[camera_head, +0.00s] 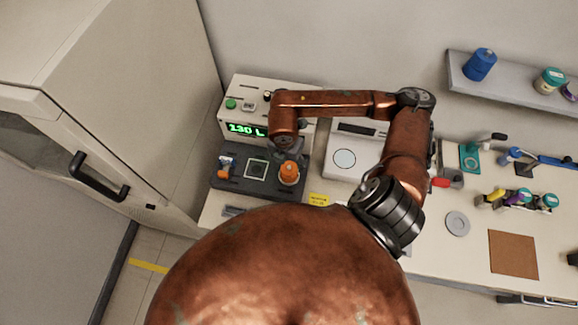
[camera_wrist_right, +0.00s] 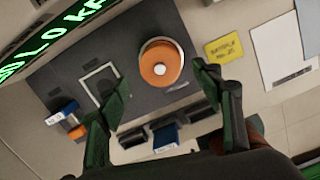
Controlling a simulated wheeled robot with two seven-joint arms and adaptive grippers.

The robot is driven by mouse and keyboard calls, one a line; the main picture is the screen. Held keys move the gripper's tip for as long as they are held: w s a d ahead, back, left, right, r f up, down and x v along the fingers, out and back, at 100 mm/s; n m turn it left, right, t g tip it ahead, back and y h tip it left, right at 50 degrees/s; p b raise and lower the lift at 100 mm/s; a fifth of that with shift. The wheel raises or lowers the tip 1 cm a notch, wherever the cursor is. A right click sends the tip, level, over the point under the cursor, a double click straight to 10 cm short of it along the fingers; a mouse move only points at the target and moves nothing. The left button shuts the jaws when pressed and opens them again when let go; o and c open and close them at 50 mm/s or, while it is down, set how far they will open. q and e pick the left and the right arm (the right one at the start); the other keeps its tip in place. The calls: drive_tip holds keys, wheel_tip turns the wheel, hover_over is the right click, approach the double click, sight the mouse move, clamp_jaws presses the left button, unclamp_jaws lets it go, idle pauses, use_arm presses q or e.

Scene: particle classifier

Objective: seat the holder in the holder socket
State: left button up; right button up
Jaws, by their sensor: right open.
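An orange round piece with a white centre (camera_head: 289,172) stands upright on the right part of the dark base plate (camera_head: 232,184). I cannot tell for sure that it is the holder. It also shows in the wrist view (camera_wrist_right: 161,63). A pale square outline (camera_head: 256,169), perhaps the holder socket, lies left of it on the plate and looks empty (camera_wrist_right: 98,82). My right gripper (camera_head: 287,150) is above the plate, near the orange piece. My left gripper is not in view.
A blue, white and orange block (camera_head: 227,165) sits at the plate's left end. A green-lit display (camera_head: 246,129) stands behind. A yellow note (camera_head: 319,199) and a white scale-like device (camera_head: 345,160) are to the right. Dark slots with a blue block (camera_wrist_right: 165,138) lie in front.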

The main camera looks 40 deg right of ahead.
wheel_tip(320, 180, up, 6)
drive_tip(key=shift+s+a, duration=0.15)
drive_tip(key=shift+a, duration=0.15)
idle(0.5)
